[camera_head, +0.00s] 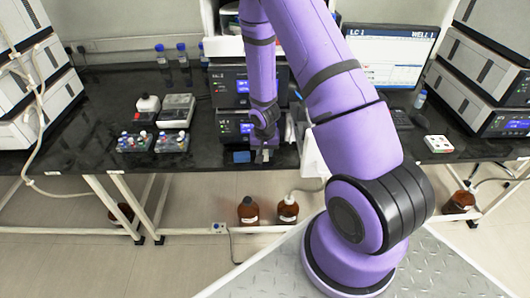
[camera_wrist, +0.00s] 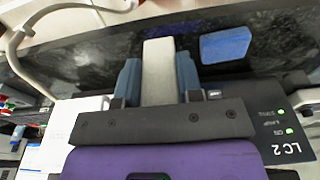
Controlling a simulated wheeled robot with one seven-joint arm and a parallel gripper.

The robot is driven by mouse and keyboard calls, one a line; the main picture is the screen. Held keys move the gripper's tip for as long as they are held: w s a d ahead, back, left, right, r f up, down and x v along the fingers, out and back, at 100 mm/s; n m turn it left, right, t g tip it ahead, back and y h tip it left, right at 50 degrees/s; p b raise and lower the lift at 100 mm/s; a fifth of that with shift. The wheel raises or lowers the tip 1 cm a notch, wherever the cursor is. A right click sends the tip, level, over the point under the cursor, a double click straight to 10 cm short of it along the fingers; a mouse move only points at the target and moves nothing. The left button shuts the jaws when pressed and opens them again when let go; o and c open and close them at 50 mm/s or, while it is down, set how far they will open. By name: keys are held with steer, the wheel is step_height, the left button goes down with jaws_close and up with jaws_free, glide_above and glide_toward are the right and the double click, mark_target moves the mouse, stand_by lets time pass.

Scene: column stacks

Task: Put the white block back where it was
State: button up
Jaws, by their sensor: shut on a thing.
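The white block (camera_wrist: 158,70) is a long, pale bar between the two fingers of my gripper (camera_wrist: 158,78) in the wrist view. My gripper is shut on it, and one end of the bar sticks out past the fingertips. In the head view my gripper (camera_head: 264,150) is low over the front edge of the black bench, in front of the stacked instruments. The white block shows there only as a small pale patch. I cannot tell whether it touches the bench.
A blue block (camera_head: 241,156) lies on the bench just left of my gripper; it also shows in the wrist view (camera_wrist: 225,45). The LC 2 instrument (camera_wrist: 270,115) stands close by. Vial racks (camera_head: 172,142) are farther left. A monitor (camera_head: 390,53) stands at the back right.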

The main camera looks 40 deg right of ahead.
mark_target(265, 152)
steer(key=shift+w+d+f, duration=0.1)
steer(key=shift+w+d, duration=0.9)
steer(key=shift+w, duration=0.15)
steer(key=shift+w+d+f, duration=0.1)
steer(key=shift+w+f, duration=0.05)
steer(key=shift+f, duration=1.65)
steer(key=o, duration=0.8)
steer(key=shift+f, duration=0.1)
steer(key=shift+c, duration=0.2)
